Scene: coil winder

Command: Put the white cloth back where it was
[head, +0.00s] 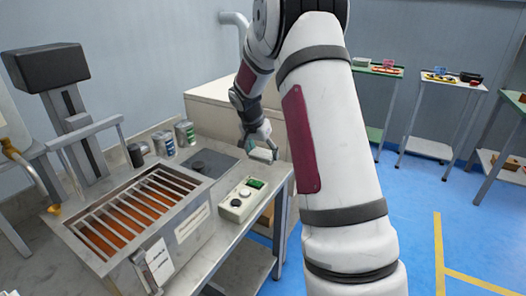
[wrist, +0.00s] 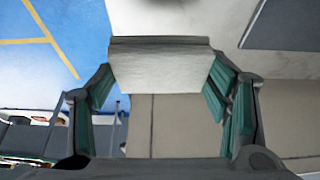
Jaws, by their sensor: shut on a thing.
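The white cloth (wrist: 160,70) is a flat, pale, folded block between my gripper's green-padded fingers in the wrist view. My gripper (head: 260,148) is shut on it near the far right end of the bench in the head view, where the cloth (head: 263,155) shows small and white at the fingertips. In the wrist view the pale bench top (wrist: 180,16) lies just beyond the cloth. I cannot tell whether the cloth touches the bench.
A dark grey mat (head: 217,155) lies left of my gripper. A control box (head: 243,199) with a green display stands nearer. Several cans (head: 186,133) stand at the back. A barred tank (head: 140,210) with orange contents fills the left. The bench's right edge is close.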

